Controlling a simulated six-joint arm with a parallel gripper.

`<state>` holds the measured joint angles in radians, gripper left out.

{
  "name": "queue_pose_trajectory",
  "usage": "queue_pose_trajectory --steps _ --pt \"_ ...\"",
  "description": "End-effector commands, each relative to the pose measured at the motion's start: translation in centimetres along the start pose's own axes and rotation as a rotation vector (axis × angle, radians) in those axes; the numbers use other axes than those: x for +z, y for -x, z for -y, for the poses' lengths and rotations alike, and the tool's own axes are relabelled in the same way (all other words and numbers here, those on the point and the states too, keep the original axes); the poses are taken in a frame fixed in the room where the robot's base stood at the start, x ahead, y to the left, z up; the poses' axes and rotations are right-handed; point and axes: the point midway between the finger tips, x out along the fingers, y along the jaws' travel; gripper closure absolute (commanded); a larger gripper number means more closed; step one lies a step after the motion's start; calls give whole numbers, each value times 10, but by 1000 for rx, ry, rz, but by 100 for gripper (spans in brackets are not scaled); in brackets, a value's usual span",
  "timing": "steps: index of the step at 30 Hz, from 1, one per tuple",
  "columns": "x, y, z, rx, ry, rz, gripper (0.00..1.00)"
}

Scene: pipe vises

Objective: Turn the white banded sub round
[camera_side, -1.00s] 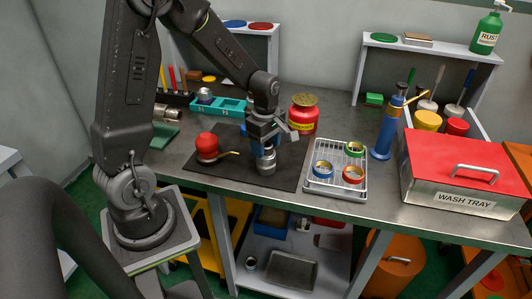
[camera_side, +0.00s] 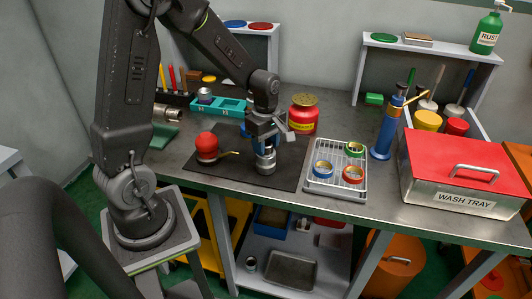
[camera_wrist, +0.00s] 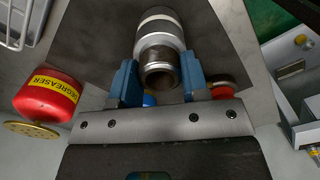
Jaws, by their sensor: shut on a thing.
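The white banded sub is a short grey metal tube. In the wrist view the sub (camera_wrist: 160,38) has a pale band, and its narrower open end points toward my gripper. In the side view the sub (camera_side: 265,161) is roughly upright over the dark mat (camera_side: 228,172); I cannot tell whether it touches the mat. My gripper (camera_side: 262,143) is above it, pointing down. In the wrist view its blue fingers (camera_wrist: 160,82) are on either side of the sub, shut on it. The fingers hide part of the tube's sides.
A red-domed item (camera_side: 207,146) with a brass handle is left of my gripper. A red degreaser can (camera_side: 303,114) stands behind right. A wire tray (camera_side: 323,185) with blue, red and green rings is to the right. The front of the mat is clear.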

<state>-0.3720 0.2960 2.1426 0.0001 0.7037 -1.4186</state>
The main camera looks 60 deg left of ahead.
Motion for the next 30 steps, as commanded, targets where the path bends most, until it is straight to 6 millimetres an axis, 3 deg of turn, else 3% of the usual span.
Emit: queue_pose_trajectory --steps 21,30 --pt "0 0 -1 2 -1015 -1 83" --pt "0 0 -1 2 -1205 -1 83"
